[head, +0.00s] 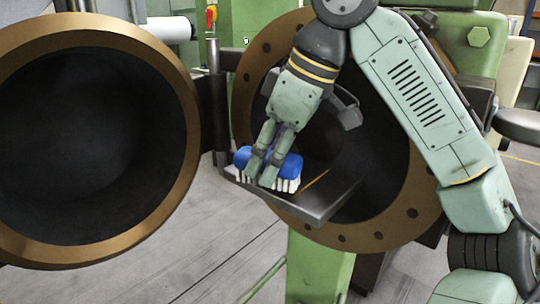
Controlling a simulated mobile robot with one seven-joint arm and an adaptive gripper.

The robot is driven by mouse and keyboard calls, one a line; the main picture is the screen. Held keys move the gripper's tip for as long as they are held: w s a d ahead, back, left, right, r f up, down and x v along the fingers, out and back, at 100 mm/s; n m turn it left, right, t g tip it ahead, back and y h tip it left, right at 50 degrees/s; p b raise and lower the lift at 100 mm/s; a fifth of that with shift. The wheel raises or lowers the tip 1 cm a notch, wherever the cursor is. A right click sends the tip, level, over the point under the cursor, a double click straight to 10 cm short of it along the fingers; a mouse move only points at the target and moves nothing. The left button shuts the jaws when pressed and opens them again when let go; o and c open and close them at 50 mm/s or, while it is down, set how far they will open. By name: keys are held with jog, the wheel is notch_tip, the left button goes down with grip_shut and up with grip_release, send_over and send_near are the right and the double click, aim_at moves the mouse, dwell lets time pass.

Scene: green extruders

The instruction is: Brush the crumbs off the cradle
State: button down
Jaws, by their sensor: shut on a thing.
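The cradle (318,203) is a dark metal tray-like shelf jutting out of the round opening of the green machine. My gripper (268,172) is shut on a brush (285,165) with a blue back and white bristles. The brush is held bristles down over the left outer part of the cradle. The bristles are at or just above its surface; I cannot tell whether they touch. An orange-brown line shows on the cradle to the right of the brush. I cannot make out separate crumbs; my gripper and the brush hide part of the surface.
A large round door (185,165) with a bronze rim stands swung open at the left, on a dark hinge post (216,100). The bronze flange (395,225) with bolt holes surrounds the opening behind the cradle. Grey floor (225,250) is clear in front.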

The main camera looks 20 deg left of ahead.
jog(key=shift+f+b, duration=0.3)
jog(key=shift+f, duration=0.4)
jog(key=shift+w+d+r+p, duration=0.1)
jog(key=shift+w+d+p, duration=0.15)
jog(key=shift+w, duration=0.25)
jog(key=shift+w+d+r+p, duration=0.1)
jog(key=shift+w+p, duration=0.2)
jog(key=shift+w, duration=0.15)
jog(key=shift+w+d+f, duration=0.1)
jog(key=shift+w+d, duration=0.15)
jog(key=shift+w, duration=0.4)
jog(key=shift+w+d+f, duration=0.1)
jog(key=shift+w+d, duration=0.15)
jog(key=shift+w, duration=0.45)
jog(key=shift+w+d, duration=0.25)
jog(key=shift+w, duration=0.4)
jog(key=shift+w+d+r, duration=0.15)
jog(key=shift+w+r, duration=0.05)
jog(key=shift+w, duration=0.4)
jog(key=shift+s, duration=0.1)
